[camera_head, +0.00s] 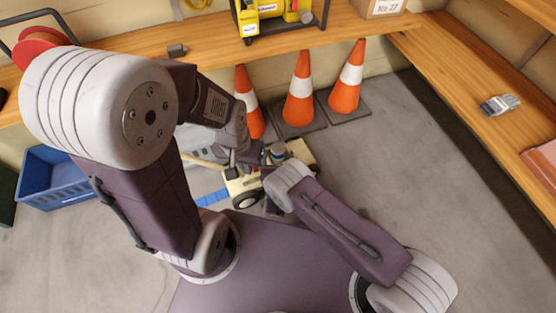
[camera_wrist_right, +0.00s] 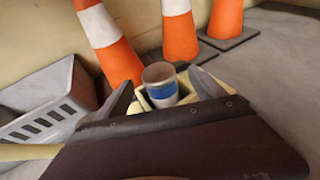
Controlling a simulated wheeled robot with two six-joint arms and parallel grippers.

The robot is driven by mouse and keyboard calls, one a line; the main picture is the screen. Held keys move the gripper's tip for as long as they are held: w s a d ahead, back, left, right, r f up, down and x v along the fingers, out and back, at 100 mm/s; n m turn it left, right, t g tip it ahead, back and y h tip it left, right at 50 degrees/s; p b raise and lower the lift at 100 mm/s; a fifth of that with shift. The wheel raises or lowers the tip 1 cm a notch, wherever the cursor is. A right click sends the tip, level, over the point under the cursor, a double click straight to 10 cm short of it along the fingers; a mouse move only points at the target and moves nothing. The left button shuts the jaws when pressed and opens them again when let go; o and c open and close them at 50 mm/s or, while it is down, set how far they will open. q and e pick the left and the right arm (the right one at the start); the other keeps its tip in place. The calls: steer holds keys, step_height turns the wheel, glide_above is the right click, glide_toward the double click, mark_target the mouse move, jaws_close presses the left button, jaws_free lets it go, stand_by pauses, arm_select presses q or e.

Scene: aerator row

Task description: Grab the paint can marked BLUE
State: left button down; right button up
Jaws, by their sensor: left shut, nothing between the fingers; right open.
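A small can (camera_head: 277,149) with a grey lid and a blue band stands upright in a cream-yellow wheeled machine (camera_head: 240,185). The can also shows in the right wrist view (camera_wrist_right: 163,93); no lettering on it is readable. My right gripper (camera_wrist_right: 163,92) is open, its two grey fingertips to the left and right of the can in that view; contact cannot be told. In the head view its hand is largely hidden by my arm. My left gripper (camera_head: 233,162) is shut and empty, left of the can and close to the machine.
Several orange-and-white cones (camera_head: 299,90) stand on dark bases behind the can. A grey slotted crate (camera_wrist_right: 45,105) is at left in the wrist view. A blue crate (camera_head: 55,180) lies left. Wooden shelves (camera_head: 480,75) run along the back and right. Floor at right is clear.

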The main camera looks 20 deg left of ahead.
mark_target(279, 151)
steer(key=b+x, duration=0.2)
steer(key=x, duration=0.1)
steer(key=shift+f, duration=0.25)
steer(key=shift+r, duration=0.1)
steer(key=b+x, duration=0.4)
steer(key=x, duration=0.1)
steer(key=shift+s+a+b, duration=0.1)
steer(key=shift+s+b, duration=0.05)
steer(key=shift+b, duration=0.25)
arm_select(q)
step_height(279, 151, down, 8)
steer(key=shift+r, duration=0.2)
arm_select(e)
steer(key=shift+r, duration=0.1)
jaws_close()
